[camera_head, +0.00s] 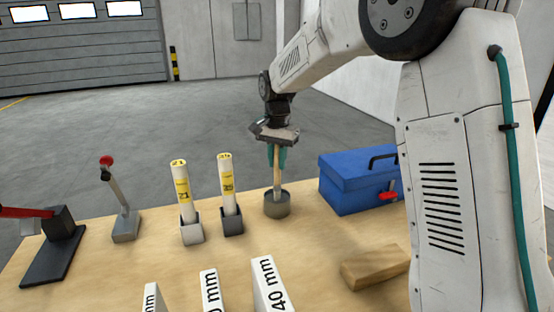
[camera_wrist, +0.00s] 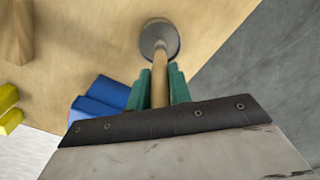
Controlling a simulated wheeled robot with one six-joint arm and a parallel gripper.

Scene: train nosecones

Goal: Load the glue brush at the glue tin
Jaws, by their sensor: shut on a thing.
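My gripper (camera_head: 277,155) points down over the bench with its green fingers shut on the wooden handle of the glue brush (camera_head: 277,175). The brush is about upright and its lower end is inside the round grey glue tin (camera_head: 277,208). The wrist view shows the fingers (camera_wrist: 159,88) around the brush handle (camera_wrist: 159,70), which runs into the tin (camera_wrist: 147,43). The bristles are hidden in the tin, and I cannot tell whether they carry glue.
A blue toolbox (camera_head: 350,187) stands right of the tin. Two labelled white tubes (camera_head: 183,195) (camera_head: 229,190) stand in holders to the left. A red-topped lever (camera_head: 118,200) is further left. White "mm" blocks (camera_head: 268,287) and a wooden block (camera_head: 375,268) are at the front.

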